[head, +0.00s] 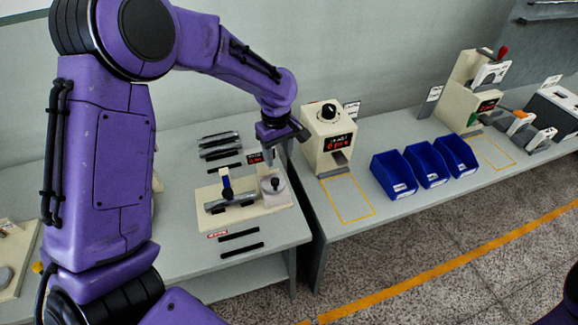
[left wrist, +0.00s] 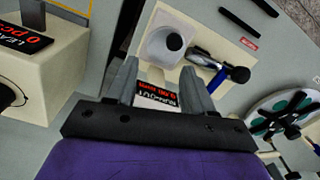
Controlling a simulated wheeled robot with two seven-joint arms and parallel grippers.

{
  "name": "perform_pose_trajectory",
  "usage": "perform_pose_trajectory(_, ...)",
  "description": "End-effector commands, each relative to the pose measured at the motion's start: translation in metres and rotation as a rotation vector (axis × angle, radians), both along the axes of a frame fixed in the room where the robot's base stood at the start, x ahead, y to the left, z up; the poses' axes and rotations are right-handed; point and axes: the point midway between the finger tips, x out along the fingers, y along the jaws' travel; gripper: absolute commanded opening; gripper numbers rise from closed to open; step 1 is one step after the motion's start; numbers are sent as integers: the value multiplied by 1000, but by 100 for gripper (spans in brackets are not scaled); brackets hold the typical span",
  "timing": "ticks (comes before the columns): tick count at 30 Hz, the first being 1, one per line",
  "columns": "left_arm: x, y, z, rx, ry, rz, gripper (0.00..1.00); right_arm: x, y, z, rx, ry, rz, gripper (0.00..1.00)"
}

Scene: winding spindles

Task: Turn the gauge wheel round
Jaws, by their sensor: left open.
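The gauge wheel (head: 274,187) is a pale round disc with a black knob, at the right end of a cream base plate (head: 285,203). In the left wrist view the wheel (left wrist: 158,52) shows beyond the fingertips, its knob (left wrist: 174,42) uncovered. My left gripper (head: 279,157) is open and empty, above and behind the wheel, apart from it; its two fingers also show in the left wrist view (left wrist: 159,72). Between them a small runout display (left wrist: 158,98) with red digits is partly hidden. A metal spindle (head: 232,203) lies beside the wheel, near a blue lever (head: 225,180). My right gripper is out of view.
Black bars (head: 240,234) lie in front of the base, and dark rods (head: 220,145) behind it. A cream box with a dial (head: 328,130) stands to the right across a table gap. Blue bins (head: 393,177) stand farther right. A disc with green spots (left wrist: 285,108) is at the wrist view's right.

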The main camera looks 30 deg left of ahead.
Motion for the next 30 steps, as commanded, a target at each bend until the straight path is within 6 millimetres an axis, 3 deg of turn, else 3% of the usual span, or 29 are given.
perform_pose_trajectory(4, -15, 0, -15, -3, -8, 0, 52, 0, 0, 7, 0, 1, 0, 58)
perform_pose_trajectory(8, -21, -1, -43, -4, -15, -1, 52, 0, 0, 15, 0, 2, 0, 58)
perform_pose_trajectory(15, -6, 0, -92, 0, -1, 0, 52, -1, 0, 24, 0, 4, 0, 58)
perform_pose_trajectory(25, 2, 0, -106, -1, 4, -1, 52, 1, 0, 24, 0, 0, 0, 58)
perform_pose_trajectory(26, 2, 0, -106, -1, 4, -1, 50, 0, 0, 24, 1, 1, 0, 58)
perform_pose_trajectory(30, 2, 0, -105, -1, 4, -1, 4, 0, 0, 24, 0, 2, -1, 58)
